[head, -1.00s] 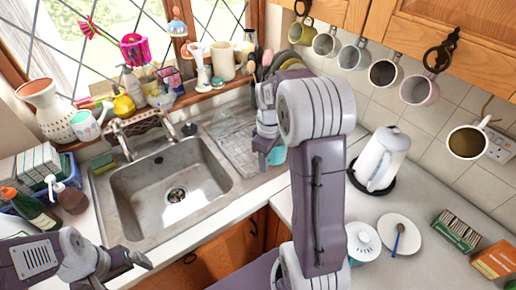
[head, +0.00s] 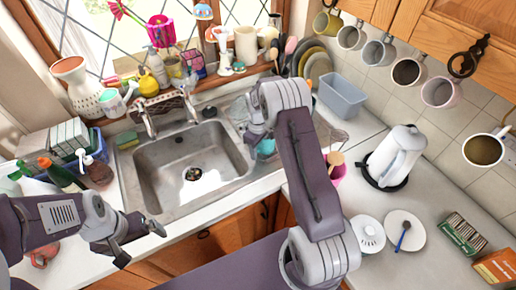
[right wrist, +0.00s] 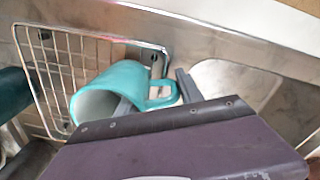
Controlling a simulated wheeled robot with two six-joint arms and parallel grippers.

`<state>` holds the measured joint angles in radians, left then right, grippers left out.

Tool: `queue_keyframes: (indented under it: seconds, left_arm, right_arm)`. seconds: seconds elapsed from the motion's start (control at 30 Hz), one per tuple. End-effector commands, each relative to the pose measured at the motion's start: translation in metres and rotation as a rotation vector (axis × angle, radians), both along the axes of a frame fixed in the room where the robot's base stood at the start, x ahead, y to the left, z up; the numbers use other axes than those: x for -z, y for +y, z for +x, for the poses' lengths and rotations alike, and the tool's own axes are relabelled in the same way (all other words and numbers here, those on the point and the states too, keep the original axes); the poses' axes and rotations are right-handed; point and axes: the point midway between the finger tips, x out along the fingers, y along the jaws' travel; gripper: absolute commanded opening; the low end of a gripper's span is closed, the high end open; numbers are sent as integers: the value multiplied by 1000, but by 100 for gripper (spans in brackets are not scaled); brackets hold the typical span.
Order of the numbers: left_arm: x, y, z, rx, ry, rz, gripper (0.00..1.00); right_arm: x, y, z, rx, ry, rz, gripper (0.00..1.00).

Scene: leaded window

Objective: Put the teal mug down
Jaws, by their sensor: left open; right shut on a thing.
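The teal mug (right wrist: 128,82) is in my right gripper (right wrist: 158,97) in the right wrist view, its open mouth facing lower left and its handle between the two dark fingers. In the head view the teal mug (head: 266,147) shows only in part below my right gripper (head: 258,132), over the drainer side of the sink. My right arm hides much of that area. I cannot tell whether the mug touches the surface under it. My left gripper (head: 140,243) is open and empty in front of the sink's left side.
A wire rack (right wrist: 48,72) stands beside the mug. A grey-blue tub (head: 342,97) and plates (head: 312,60) stand behind the drainer. The sink basin (head: 190,170) is empty.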

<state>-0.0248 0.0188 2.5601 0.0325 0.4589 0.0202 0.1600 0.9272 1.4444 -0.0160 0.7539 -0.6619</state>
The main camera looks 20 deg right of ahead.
Motion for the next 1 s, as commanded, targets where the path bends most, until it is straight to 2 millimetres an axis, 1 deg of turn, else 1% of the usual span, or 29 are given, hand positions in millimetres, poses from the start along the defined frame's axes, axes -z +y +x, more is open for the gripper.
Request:
queue_keyframes:
  seconds: [0.33, 0.37, 0.4, 0.43, 0.67, 0.77, 0.87, 1.0]
  left_arm:
    - [2, 0, 0, 0, 0, 0, 100]
    - [1, 0, 0, 0, 0, 0, 100]
    - [1, 0, 0, 0, 0, 0, 100]
    - [1, 0, 0, 0, 0, 0, 100]
    - [1, 0, 0, 0, 0, 0, 100]
    - [-1, 0, 0, 0, 0, 0, 100]
    - [5, 0, 0, 0, 0, 0, 100]
    - [13, 0, 0, 0, 0, 0, 100]
  right_arm:
    - [5, 0, 0, 0, -3, -1, 0]
    - [5, 0, 0, 0, -1, 0, 52]
    - [4, 0, 0, 0, -1, 0, 63]
    - [4, 0, 0, 0, -1, 0, 65]
    - [4, 0, 0, 0, -1, 0, 65]
    - [0, 0, 0, 0, -3, -1, 65]
    - [-14, 0, 1, 0, -6, -1, 65]
    - [-51, 0, 1, -1, -9, -1, 65]
